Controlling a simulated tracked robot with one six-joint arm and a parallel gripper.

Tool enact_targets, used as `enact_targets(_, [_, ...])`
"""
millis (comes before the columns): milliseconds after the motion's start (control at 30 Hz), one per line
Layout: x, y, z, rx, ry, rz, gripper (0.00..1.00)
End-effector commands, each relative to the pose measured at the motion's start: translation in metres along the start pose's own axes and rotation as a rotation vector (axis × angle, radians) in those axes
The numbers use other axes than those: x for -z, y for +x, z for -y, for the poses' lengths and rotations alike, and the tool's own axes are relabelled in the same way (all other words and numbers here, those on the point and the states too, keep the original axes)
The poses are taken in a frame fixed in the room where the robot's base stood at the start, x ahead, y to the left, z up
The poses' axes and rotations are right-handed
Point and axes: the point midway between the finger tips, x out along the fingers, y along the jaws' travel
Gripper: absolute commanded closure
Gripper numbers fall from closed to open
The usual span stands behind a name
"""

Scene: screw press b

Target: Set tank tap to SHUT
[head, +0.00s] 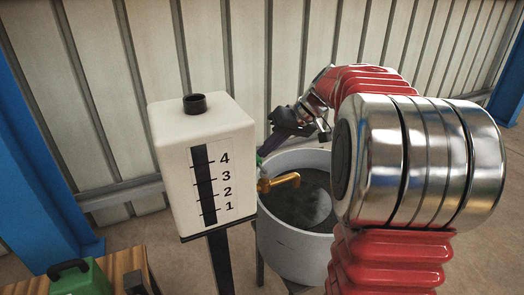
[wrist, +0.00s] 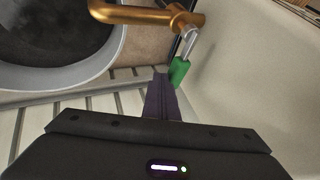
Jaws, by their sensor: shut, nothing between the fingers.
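The white tank (head: 200,160) stands upright in the head view, with a dark level strip marked 1 to 4. Its brass tap (head: 280,182) points right over the grey tub; the tap also shows at the top of the wrist view (wrist: 145,15). The tap's lever has a metal stem and a green grip (wrist: 180,72), which stands crosswise to the spout in the wrist view. In the head view only a sliver of green shows. My gripper (wrist: 161,78) is shut and empty, its fingertips just left of the green grip. I cannot tell whether they touch.
The grey tub (head: 290,240) holds dark liquid below the spout. A ribbed wall (head: 110,90) stands close behind. A wooden surface with a green, black-handled object (head: 80,278) is at lower left. A blue post (head: 35,150) stands at left.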

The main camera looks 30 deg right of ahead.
Motion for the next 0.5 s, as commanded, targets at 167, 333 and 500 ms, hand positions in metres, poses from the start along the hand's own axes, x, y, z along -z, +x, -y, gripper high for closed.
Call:
enact_targets(167, [0.0, 0.0002, 0.0006, 0.001, -0.001, 0.001, 1.0])
enact_targets(333, [0.0, 0.0001, 0.0002, 0.001, -0.001, 0.001, 1.0])
enact_targets(500, [0.0011, -0.0022, -0.0071, 0.002, -0.001, 0.002, 1.0])
